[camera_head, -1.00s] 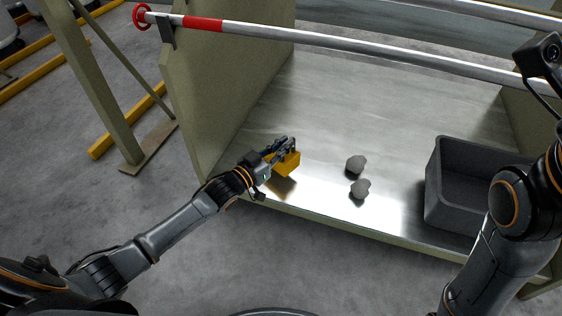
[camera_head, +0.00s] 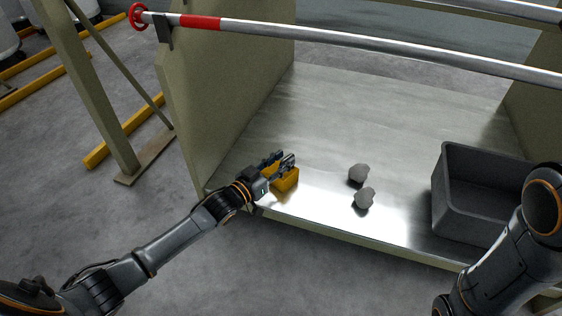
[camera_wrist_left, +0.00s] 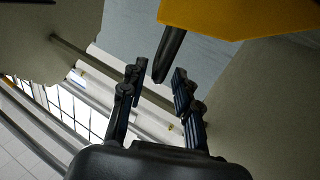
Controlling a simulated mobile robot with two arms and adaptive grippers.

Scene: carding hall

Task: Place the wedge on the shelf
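The yellow wedge (camera_head: 287,180) is on the metal shelf (camera_head: 330,120), near its front left corner. My left gripper (camera_head: 280,160) is just above and beside the wedge, covering part of it. In the left wrist view the two fingers of the left gripper (camera_wrist_left: 155,78) stand apart. The wedge (camera_wrist_left: 245,15) shows there at the top right, beyond the fingertips. A dark bar (camera_wrist_left: 169,52) runs from the wedge's edge toward the gap between the fingers. My right arm comes in from the lower right; its gripper is out of view.
Two grey lumps (camera_head: 358,173) (camera_head: 364,198) lie on the shelf right of the wedge. A dark open bin (camera_head: 440,200) stands at the shelf's right. A side panel (camera_head: 225,90) bounds the left, and a metal rail (camera_head: 330,42) crosses above. The shelf's middle and back are clear.

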